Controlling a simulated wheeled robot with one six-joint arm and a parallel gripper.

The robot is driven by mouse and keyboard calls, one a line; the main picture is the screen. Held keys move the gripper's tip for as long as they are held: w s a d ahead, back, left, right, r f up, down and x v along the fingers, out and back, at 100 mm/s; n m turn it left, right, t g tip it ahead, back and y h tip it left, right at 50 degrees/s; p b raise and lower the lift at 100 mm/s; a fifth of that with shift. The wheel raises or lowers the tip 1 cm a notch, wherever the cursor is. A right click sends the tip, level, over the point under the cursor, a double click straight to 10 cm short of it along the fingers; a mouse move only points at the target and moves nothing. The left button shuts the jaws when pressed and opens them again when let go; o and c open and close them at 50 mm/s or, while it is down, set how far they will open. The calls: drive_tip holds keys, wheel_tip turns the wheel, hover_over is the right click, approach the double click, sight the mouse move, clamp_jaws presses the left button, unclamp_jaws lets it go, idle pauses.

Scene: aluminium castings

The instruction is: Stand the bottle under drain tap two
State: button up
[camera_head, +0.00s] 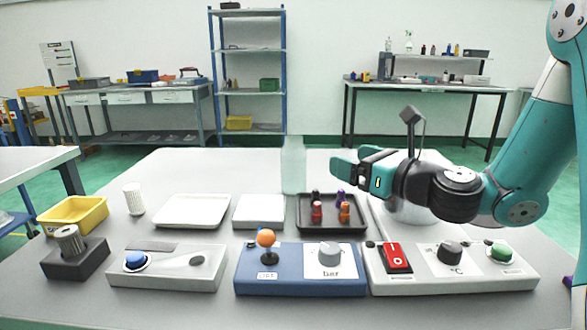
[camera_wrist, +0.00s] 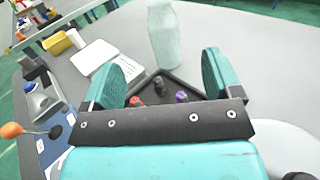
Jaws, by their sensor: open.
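A pale green translucent bottle (camera_head: 293,165) stands upright on the grey table, behind the white and black trays. It also shows beyond the fingers in the wrist view (camera_wrist: 163,35). My gripper (camera_head: 356,160) is open and empty, above the table to the right of the bottle and apart from it. In the wrist view the two teal fingers (camera_wrist: 165,75) are spread wide, with the bottle ahead of the gap. I cannot make out any part marked as drain tap two.
A black tray (camera_head: 305,226) holds several small red, orange and purple pieces. A white block (camera_head: 259,211), white tray (camera_head: 192,211), yellow bin (camera_head: 72,215) and white ribbed cup (camera_head: 134,199) stand left. Control boxes with an orange-ball lever (camera_head: 266,239) and red switch (camera_head: 396,257) line the front.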

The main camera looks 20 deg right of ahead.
sight(300, 142)
drive_tip(key=p+x, duration=0.6)
drive_tip(key=x, duration=0.5)
drive_tip(key=shift+w+a+r+p, duration=0.1)
drive_tip(key=shift+a+r+p, duration=0.1)
drive_tip(key=shift+p, duration=0.1)
drive_tip(key=p+x, duration=0.3)
drive_tip(key=x, duration=0.1)
drive_tip(key=shift+w+r, duration=0.1)
drive_tip(key=shift+w, duration=0.2)
drive_tip(key=shift+w+a, duration=0.2)
drive_tip(key=shift+w, duration=0.15)
drive_tip(key=c, duration=1.3)
